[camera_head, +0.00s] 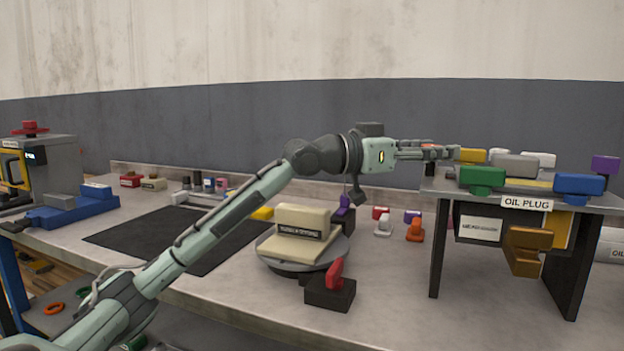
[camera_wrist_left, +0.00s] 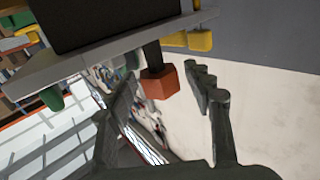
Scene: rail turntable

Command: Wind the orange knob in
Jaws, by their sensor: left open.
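The orange knob (camera_wrist_left: 159,84) is a reddish-orange block on a short dark shaft in the left wrist view. The shaft runs up towards a grey slab (camera_wrist_left: 110,62). My left gripper (camera_wrist_left: 172,92) is open, with one finger to each side of the knob in that picture. Whether either finger touches it I cannot tell. In the head view my left gripper (camera_head: 440,152) reaches right to the left end of the raised shelf (camera_head: 445,186). A small orange patch (camera_head: 428,145) shows at its fingers, mostly hidden by them. My right gripper is not in view.
The shelf carries green, blue, yellow and grey blocks and an "OIL PLUG" label (camera_head: 527,204). Below my arm stand a cream block on a turntable (camera_head: 290,268) and a black block with a red handle (camera_head: 335,275). A dark mat (camera_head: 140,236) lies left.

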